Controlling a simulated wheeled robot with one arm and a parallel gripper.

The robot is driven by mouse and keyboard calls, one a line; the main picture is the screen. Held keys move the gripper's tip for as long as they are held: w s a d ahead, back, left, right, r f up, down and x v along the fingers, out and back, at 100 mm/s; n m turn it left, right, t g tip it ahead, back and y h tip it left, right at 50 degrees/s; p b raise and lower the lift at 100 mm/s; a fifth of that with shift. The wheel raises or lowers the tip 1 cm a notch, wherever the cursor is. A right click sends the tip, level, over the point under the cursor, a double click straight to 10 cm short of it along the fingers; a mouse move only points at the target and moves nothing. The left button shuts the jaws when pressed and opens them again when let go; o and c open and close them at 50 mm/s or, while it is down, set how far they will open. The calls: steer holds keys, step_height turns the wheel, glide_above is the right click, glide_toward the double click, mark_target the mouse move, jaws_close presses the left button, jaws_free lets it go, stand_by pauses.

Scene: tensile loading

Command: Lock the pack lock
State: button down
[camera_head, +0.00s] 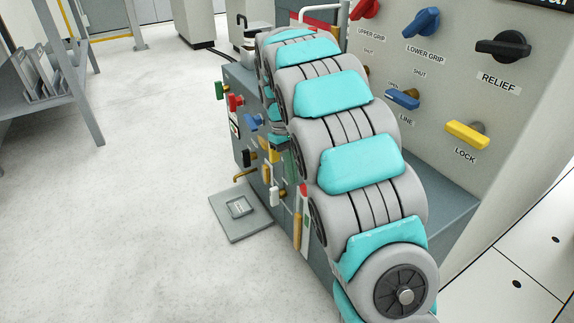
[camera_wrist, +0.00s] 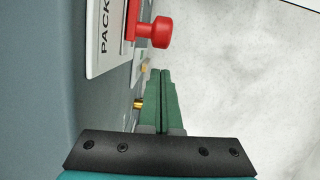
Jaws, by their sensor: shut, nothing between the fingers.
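In the wrist view a red knob (camera_wrist: 152,32) sticks out from a grey panel, beside a white label (camera_wrist: 103,38) whose readable part says PACK. My gripper (camera_wrist: 161,74) shows there as two green fingers pressed together, empty, a little below the knob in the picture and apart from it. A small brass pin (camera_wrist: 138,104) is on the panel beside the fingers. In the head view my arm hides the gripper. A red knob (camera_head: 235,102) shows on the side of the grey cabinet, left of the arm. I cannot read the label near it.
A pale panel at right carries red, blue and black knobs, a blue LINE handle (camera_head: 402,98) and a yellow LOCK handle (camera_head: 467,135). Several coloured controls crowd the cabinet side. A grey floor plate (camera_head: 238,228) lies beside it. The floor at left is clear up to a rack (camera_head: 72,70).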

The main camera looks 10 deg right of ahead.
steer(key=shift+s+d+r, duration=0.1)
steer(key=shift+s+d, duration=0.1)
steer(key=shift+s, duration=0.25)
steer(key=shift+s+d+r, duration=0.1)
steer(key=shift+s+d, duration=0.05)
steer(key=shift+s, duration=0.3)
steer(key=shift+s, duration=0.1)
steer(key=shift+s+d, duration=0.35)
steer(key=shift+s, duration=0.6)
steer(key=shift+s+d, duration=0.3)
steer(key=shift+s, duration=0.6)
steer(key=shift+w, duration=0.1)
steer(key=w+a+r+p, duration=0.2)
steer(key=w+r, duration=0.4)
steer(key=r, duration=0.3)
steer(key=shift+a, duration=0.2)
